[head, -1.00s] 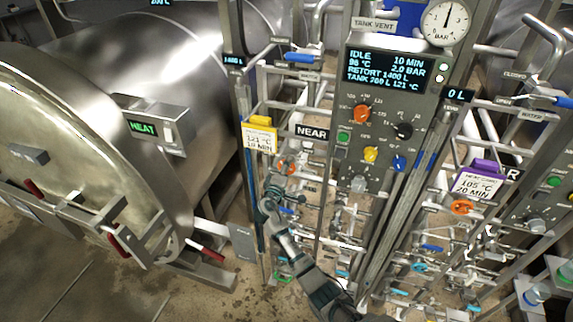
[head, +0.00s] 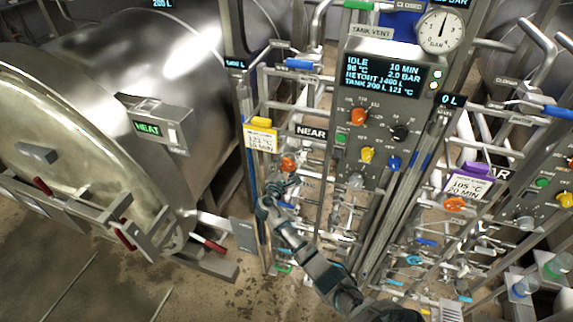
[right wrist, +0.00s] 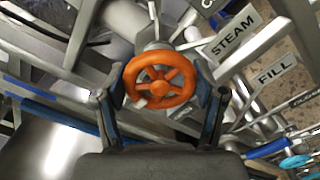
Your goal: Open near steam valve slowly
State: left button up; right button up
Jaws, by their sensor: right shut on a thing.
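The near steam valve has an orange handwheel (head: 289,164) on the pipework left of the control panel, below the NEAR sign (head: 311,132). In the right wrist view the orange handwheel (right wrist: 160,82) sits between the fingers, by a STEAM label (right wrist: 236,32). My right gripper (head: 274,190) reaches it from below and is shut on the wheel, with a finger at each side of the rim; it also shows in the right wrist view (right wrist: 163,105). My left gripper is not in view.
The panel display (head: 383,73) reads IDLE, 96 °C, 2.0 BAR. A yellow-clipped card (head: 260,140) hangs just left of the wheel. The large steel retort (head: 70,130) stands at left. Another orange handwheel (head: 454,204) is at right. Pipes crowd the area closely.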

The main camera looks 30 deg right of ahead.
jog(key=shift+f+n, duration=0.25)
jog(key=shift+n, duration=0.35)
jog(key=shift+r, duration=0.1)
jog(key=o, duration=1)
jog(key=shift+c, duration=0.2)
jog(key=shift+o, duration=1)
jog(key=shift+w+d, duration=0.1)
jog(key=shift+d, duration=0.05)
jog(key=v, duration=1.2)
